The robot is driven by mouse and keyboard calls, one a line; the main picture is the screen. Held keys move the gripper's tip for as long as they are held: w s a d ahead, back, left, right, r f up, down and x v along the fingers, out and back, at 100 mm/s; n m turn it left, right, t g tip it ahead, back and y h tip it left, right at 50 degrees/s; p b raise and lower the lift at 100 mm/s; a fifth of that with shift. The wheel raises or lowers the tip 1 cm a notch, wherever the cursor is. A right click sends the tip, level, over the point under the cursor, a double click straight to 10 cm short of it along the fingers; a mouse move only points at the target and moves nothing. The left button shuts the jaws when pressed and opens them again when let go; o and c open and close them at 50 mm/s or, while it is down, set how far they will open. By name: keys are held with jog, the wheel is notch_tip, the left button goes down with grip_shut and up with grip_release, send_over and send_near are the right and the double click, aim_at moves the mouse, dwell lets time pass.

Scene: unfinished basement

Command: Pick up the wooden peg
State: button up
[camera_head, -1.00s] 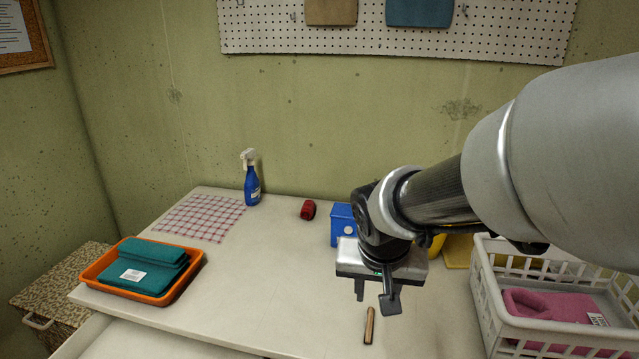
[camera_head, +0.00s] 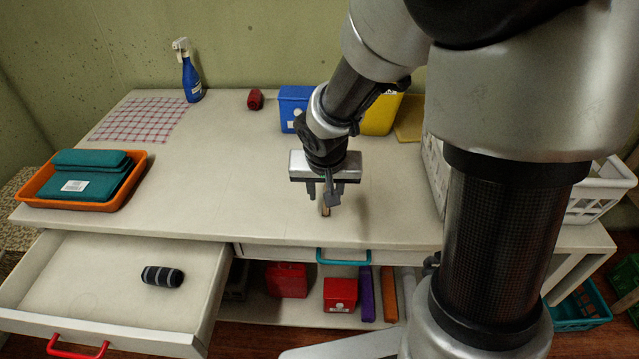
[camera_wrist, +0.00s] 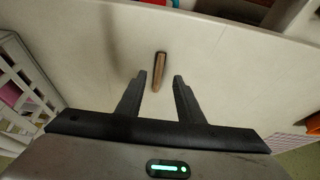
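The wooden peg (camera_wrist: 159,71) is a short brown stick lying on the white tabletop in the wrist view. In the head view only a small part of the peg (camera_head: 325,210) shows under my gripper. My gripper (camera_head: 327,199) is above the table near its front edge, pointing down. In the wrist view my gripper (camera_wrist: 165,78) has its two fingers apart with nothing between them that touches. The peg lies in line with the gap between the fingers, and I see table around it.
An open drawer (camera_head: 40,285) at the left holds a striped dark roll (camera_head: 162,276). A blue bin (camera_head: 291,105) and yellow bin (camera_head: 381,115) stand behind my gripper. A white basket (camera_head: 600,190) is at the right. An orange tray (camera_head: 110,203) is at the left. The table's middle is clear.

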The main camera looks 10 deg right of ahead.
jog(key=b+x, duration=0.1)
jog(key=x, duration=0.3)
jog(key=shift+d+f, duration=0.1)
grip_shut()
